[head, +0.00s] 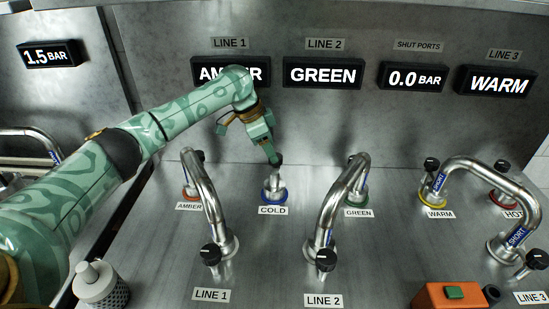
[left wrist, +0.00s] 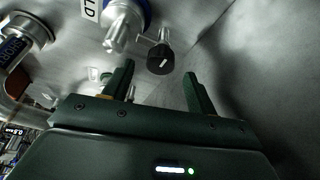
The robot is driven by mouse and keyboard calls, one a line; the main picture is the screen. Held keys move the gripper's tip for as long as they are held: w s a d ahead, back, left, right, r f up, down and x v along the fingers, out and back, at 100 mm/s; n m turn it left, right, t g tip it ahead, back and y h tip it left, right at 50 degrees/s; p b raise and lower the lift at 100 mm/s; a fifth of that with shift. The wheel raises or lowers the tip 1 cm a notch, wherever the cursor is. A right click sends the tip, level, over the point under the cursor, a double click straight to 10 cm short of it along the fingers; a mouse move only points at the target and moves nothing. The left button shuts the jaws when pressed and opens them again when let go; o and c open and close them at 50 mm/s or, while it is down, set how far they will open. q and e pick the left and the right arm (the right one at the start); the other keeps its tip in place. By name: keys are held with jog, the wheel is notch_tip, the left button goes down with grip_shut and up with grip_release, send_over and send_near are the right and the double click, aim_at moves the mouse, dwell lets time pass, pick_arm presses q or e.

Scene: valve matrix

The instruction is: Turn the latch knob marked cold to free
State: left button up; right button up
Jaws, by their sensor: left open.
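The cold port (head: 273,192) has a blue ring and stands behind its COLD label (head: 273,210). Its black latch knob (left wrist: 160,58) carries a white mark and sits on a short stem beside the metal port in the left wrist view. My left gripper (head: 270,150) reaches down over the cold port from behind in the head view and partly hides the knob there. In the left wrist view the left gripper (left wrist: 157,71) is open, its fingertips just short of the knob, which lies between their lines. My right gripper is not in view.
Bent metal pipes at Line 1 (head: 205,195) and Line 2 (head: 338,205) stand on either side of the cold port. A short pipe (head: 490,168) is at the right. An orange box with a green button (head: 453,292) is at the front right. Displays line the back wall.

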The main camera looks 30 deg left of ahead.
pick_arm(q)
jog(key=x, duration=0.2)
jog(key=shift+f+b, duration=0.3)
jog(key=shift+b, duration=0.05)
jog(key=shift+w+d+f, duration=0.1)
